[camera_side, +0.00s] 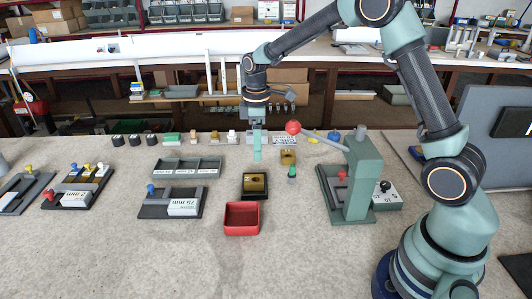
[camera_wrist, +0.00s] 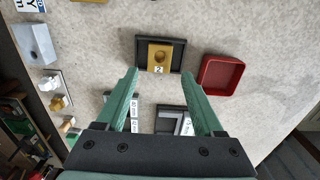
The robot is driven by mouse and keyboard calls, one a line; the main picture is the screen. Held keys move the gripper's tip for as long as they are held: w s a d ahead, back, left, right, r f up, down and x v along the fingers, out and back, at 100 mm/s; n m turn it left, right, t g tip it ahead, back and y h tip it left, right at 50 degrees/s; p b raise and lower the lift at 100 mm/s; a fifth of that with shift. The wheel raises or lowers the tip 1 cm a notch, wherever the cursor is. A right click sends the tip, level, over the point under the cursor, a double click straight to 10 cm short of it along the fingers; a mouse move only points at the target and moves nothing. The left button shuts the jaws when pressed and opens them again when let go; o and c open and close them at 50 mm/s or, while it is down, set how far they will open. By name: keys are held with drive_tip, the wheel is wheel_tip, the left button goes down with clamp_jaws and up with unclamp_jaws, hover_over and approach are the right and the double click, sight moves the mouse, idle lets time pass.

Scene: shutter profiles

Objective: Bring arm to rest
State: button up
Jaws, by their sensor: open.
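My gripper (camera_side: 256,152) hangs pointing down above the bench in the side view, with nothing visible between its fingers. In the wrist view its two green fingers (camera_wrist: 160,82) are spread apart with an empty gap. Beyond the fingertips a brass block (camera_wrist: 159,57) with a hole and a label "2" sits in a black tray (camera_wrist: 140,42). The same block (camera_side: 255,181) shows in the side view below and in front of the gripper, apart from it. My arm reaches from the right, bent high over the bench.
An open red bin (camera_side: 242,230) stands in front of the black tray. A green lever press (camera_side: 362,185) with a red ball handle stands to the right. A grey compartment tray (camera_side: 187,166) and a fixture with a blue knob (camera_side: 171,202) lie left. The bench front is clear.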

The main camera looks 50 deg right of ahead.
drive_tip(key=shift+r, duration=0.85)
drive_tip(key=m+t, duration=0.5)
drive_tip(key=m, duration=0.2)
approach(292, 127)
drive_tip(key=x, duration=0.2)
drive_tip(key=w+x, duration=0.1)
drive_tip(key=x, duration=0.3)
drive_tip(key=shift+w+r, duration=0.1)
drive_tip(key=shift+w, duration=0.2)
drive_tip(key=shift+s+a+f+m+t, duration=0.1)
drive_tip(key=shift+s+f+m, duration=0.2)
drive_tip(key=shift+s, duration=0.6)
drive_tip(key=shift+s+a+f+m+t, duration=0.15)
drive_tip(key=shift+s+m, duration=0.2)
drive_tip(key=shift+s, duration=0.55)
drive_tip(key=shift+s+a+f+m+t, duration=0.1)
drive_tip(key=shift+s+f+m, duration=0.2)
drive_tip(key=shift+s, duration=0.6)
